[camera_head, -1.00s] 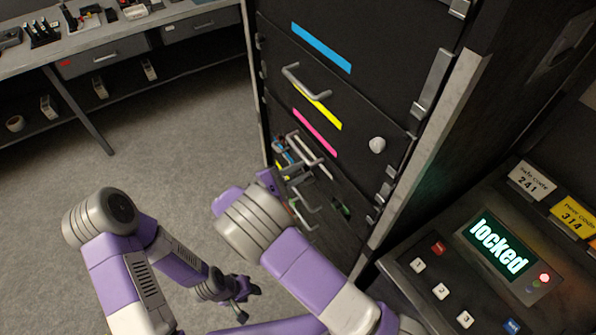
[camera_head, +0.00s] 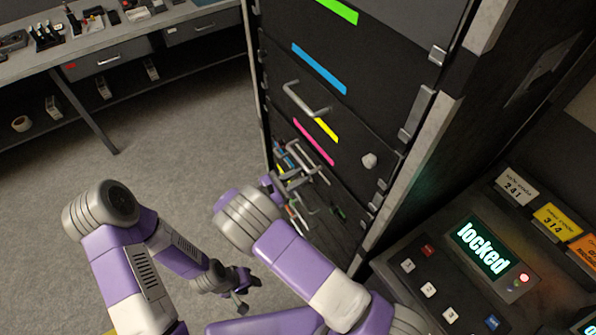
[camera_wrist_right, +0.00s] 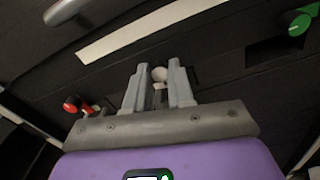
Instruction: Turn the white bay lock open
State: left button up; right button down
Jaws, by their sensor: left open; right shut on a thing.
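In the right wrist view a pale round lock knob (camera_wrist_right: 160,74) sits between the fingers of my right gripper (camera_wrist_right: 157,88), just below a white label strip (camera_wrist_right: 150,28) on a black panel. The fingers are shut on this knob; its turn angle is hard to read. In the head view my right gripper is at the lower front of the black cabinet, mostly hidden behind its own arm, and the knob cannot be made out. My left gripper (camera_head: 247,294) hangs low over the floor, open and empty, away from the cabinet.
The cabinet has a handle (camera_head: 306,99), colored strips and another pale knob (camera_head: 370,160). The wrist view shows a green knob (camera_wrist_right: 300,25) and a red-orange one (camera_wrist_right: 72,104). A console screen (camera_head: 484,247) reads "locked". Open floor lies left, before a workbench (camera_head: 120,40).

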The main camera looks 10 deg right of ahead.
jog(key=n+p, duration=0.3)
jog(key=n, duration=0.2)
jog(key=shift+n, duration=0.3)
jog(key=n+p, duration=0.1)
jog(key=n, duration=0.2)
jog(key=shift+n+p, duration=0.35)
jog(key=shift+n, duration=1.05)
jog(key=shift+f, duration=0.1)
jog(key=c, duration=1)
grip_release()
jog(key=shift+a, duration=0.1)
jog(key=v, duration=0.7)
jog(key=shift+s+a, duration=0.1)
jog(key=shift+a, duration=0.1)
